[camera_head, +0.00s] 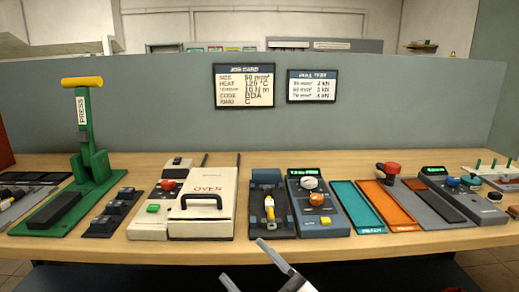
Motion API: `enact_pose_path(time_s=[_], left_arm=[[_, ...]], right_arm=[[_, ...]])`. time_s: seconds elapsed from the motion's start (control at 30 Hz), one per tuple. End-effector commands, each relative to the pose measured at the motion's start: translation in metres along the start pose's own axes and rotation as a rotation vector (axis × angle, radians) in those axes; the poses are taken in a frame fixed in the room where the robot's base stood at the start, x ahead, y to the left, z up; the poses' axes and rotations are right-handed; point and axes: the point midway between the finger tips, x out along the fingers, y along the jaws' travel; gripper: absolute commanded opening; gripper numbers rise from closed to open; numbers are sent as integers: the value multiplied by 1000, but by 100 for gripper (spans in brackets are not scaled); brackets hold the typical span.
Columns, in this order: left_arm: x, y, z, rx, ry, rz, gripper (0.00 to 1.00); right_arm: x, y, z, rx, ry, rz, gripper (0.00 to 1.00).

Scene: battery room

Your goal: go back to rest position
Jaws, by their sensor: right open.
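My right gripper (258,268) shows at the bottom middle of the head view, below the front edge of the wooden bench (400,240). Its two pale fingers are spread apart with nothing between them. It is apart from the devices on the bench. My left gripper is not in view.
The bench holds a green press (85,150), a cream oven (208,195), a dark fixture with a yellow-tipped piece (269,210), a blue-grey device with knobs (316,205), a teal tray (357,210) and an orange tray (388,205). A grey partition (400,115) stands behind.

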Motion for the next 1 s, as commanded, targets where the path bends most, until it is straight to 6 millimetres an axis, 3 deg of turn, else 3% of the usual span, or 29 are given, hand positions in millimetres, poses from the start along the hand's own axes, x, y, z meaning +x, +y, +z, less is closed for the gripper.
enact_pose_path(time_s=[0.1,0.2,0.3,0.43,0.6,1.0], left_arm=[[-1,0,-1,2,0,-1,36],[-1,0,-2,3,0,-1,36],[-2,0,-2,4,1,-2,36],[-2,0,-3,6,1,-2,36],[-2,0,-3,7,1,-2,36],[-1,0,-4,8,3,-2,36]], right_arm=[[-69,-5,46,229,-330,145,67],[-137,-20,75,404,-598,223,67],[-197,-40,87,544,-815,261,67],[-253,-63,87,670,-1007,277,67],[-284,-77,82,742,-1112,277,67],[-286,-78,82,747,-1118,276,67]])
